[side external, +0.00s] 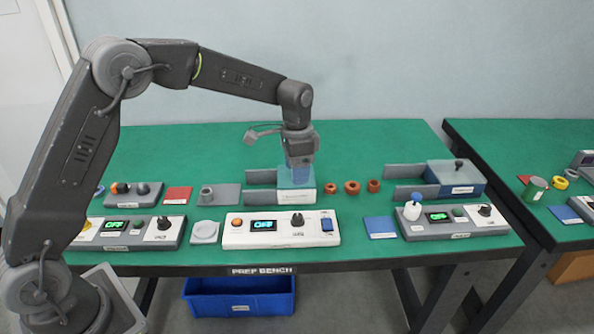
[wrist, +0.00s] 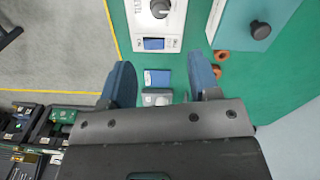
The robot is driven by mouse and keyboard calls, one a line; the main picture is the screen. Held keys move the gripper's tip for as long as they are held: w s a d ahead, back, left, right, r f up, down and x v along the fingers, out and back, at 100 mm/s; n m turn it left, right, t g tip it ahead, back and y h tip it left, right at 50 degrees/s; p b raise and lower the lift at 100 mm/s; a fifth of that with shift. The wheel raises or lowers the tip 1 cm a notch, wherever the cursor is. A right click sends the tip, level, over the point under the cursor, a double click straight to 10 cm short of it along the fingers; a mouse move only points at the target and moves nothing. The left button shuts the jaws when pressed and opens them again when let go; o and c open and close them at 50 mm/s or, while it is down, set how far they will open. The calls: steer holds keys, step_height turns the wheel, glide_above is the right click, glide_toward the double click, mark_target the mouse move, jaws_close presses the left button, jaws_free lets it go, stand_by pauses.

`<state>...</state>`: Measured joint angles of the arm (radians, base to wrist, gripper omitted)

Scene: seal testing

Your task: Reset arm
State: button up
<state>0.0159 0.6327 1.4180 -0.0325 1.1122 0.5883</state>
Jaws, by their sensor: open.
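My gripper (side external: 299,162) points down in the middle of the bench, over or just behind a small pale box (side external: 296,197) with a grey rail at its side. I cannot tell the exact gap between them. In the wrist view the two blue fingers of my gripper (wrist: 160,66) stand wide apart with nothing held between them. The green bench top (side external: 370,142) lies below. A white console (side external: 270,240) with a lit display, a black knob and a blue switch stands in front of the box.
Orange-brown rings (side external: 352,187) lie right of my gripper. A blue box with a black knob (side external: 456,178) stands farther right. Grey consoles (side external: 130,232) and (side external: 455,222) flank the white one. A blue bin (side external: 240,296) sits under the bench. The back of the bench is clear.

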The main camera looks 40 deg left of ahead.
steer(key=shift+r, duration=0.1)
steer(key=s+r+n+t, duration=0.3)
steer(key=s+r, duration=1)
steer(key=s, duration=0.2)
steer(key=s+a+n+t, duration=0.1)
steer(key=s+n+t, duration=0.1)
steer(key=s, duration=1.3)
steer(key=shift+a+f+n+t, duration=0.15)
steer(key=shift+f+n+t, duration=0.25)
steer(key=shift+n, duration=0.5)
